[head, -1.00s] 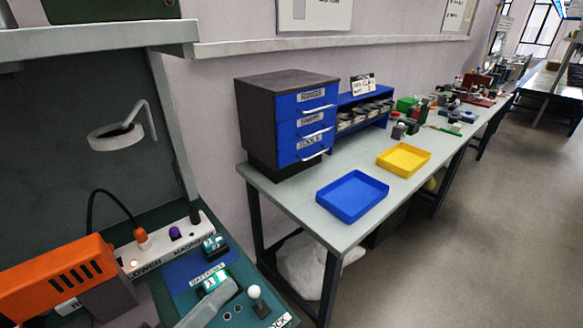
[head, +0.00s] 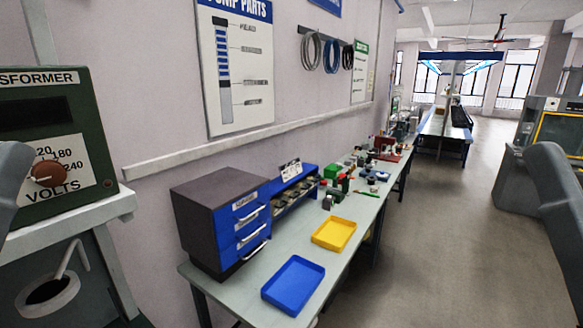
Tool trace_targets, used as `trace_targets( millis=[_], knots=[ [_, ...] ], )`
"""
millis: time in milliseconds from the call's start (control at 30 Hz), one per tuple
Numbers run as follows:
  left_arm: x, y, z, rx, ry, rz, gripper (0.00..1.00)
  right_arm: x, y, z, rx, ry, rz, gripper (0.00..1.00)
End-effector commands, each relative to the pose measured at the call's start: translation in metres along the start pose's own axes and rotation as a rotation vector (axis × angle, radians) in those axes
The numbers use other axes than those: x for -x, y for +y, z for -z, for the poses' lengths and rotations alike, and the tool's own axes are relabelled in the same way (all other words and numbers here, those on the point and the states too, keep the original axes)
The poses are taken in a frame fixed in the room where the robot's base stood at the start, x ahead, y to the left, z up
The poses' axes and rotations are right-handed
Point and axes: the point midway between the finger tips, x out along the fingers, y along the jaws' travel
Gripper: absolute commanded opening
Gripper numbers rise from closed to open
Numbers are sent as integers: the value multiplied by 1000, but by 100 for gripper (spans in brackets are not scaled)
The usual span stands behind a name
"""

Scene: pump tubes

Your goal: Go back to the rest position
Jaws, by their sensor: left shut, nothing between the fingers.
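A grey part of my left arm (head: 12,185) shows at the left edge, in front of the green transformer box. I cannot make out the left fingertips; the left gripper is shut and empty. A grey link of my right arm (head: 556,215) rises at the right edge, over the floor. My right gripper is not in view. Neither arm link visibly touches anything.
The green transformer box (head: 52,140) stands on a grey shelf (head: 75,222) at left. A blue drawer cabinet (head: 245,228), a blue tray (head: 293,284) and a yellow tray (head: 334,233) stand on the wall bench. The floor (head: 430,250) at right is clear.

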Motion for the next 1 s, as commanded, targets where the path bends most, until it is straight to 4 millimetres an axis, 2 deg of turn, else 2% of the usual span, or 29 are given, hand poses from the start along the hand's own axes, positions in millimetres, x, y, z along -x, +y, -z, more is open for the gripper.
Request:
trace_targets(
  millis=[33, 200, 300, 433, 567, 767, 867, 1000],
  knots=[
    [-40, 0, 36, 0, 0, 0, 0, -40, 0, 37, 0, 1, 0, 50],
    [-102, 0, 94, 0, -1, 0, 0, -102, 0, 94, 0, 0, 0, 50],
    [-133, -1, 122, 0, -1, 0, 0, -133, 0, 123, 0, 1, 0, 50],
    [-157, -1, 144, 0, -1, 0, 0, -157, 1, 145, 0, 0, 0, 50],
    [-162, -1, 149, 1, -1, 0, 0, -162, 1, 150, 0, 0, 0, 50],
    [-154, -1, 141, 1, -1, 0, 0, -154, 1, 142, 0, -1, 0, 50],
    [-137, -1, 126, 1, -1, 0, 0, -137, 0, 126, 0, 0, 0, 50],
    [-94, 0, 86, 1, -1, 0, 0, -94, 0, 87, 0, 0, 0, 50]
  ],
)
